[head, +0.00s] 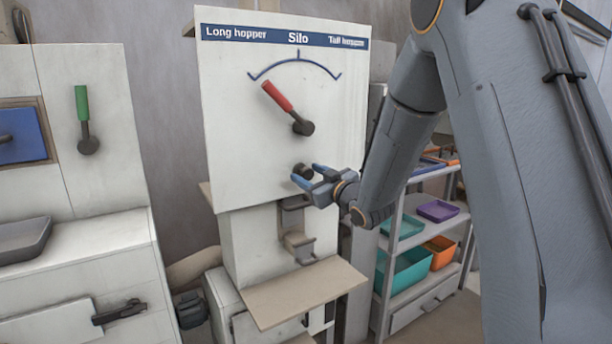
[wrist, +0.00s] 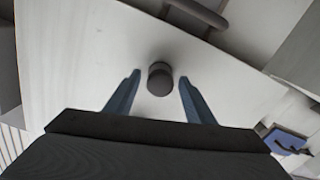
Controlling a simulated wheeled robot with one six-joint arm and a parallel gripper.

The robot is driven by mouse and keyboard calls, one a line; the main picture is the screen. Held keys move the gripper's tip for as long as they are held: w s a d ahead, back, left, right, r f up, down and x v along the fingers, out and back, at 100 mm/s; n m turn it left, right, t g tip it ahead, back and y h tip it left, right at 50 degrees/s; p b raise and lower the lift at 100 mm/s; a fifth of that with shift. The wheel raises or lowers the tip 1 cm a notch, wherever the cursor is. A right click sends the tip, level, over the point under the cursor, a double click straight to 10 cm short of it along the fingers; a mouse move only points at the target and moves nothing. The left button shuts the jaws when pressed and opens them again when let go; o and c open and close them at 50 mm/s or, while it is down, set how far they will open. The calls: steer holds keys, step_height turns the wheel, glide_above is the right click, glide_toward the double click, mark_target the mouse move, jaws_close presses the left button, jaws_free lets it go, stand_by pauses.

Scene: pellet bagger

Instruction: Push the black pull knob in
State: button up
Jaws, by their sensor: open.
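The black pull knob (head: 303,170) sticks out of the white panel, below the red-handled lever. In the wrist view the knob (wrist: 160,80) is a dark round cylinder standing out from the panel face. My gripper (head: 305,176) is open, with its blue fingers pointing at the panel. In the wrist view my gripper (wrist: 158,90) has one finger on each side of the knob, with a gap on both sides. I cannot tell how far the knob stands out.
The red lever (head: 277,96) is above, under a Silo scale (head: 298,62). A metal spout (head: 298,240) and a beige shelf (head: 300,290) are below the knob. A shelf rack (head: 425,225) with colored bins stands at right. A green-handled lever (head: 82,105) is on the left cabinet.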

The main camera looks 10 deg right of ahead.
steer(key=v, duration=0.6)
steer(key=shift+s+b, duration=0.25)
steer(key=shift+b, duration=0.2)
steer(key=shift+f, duration=0.1)
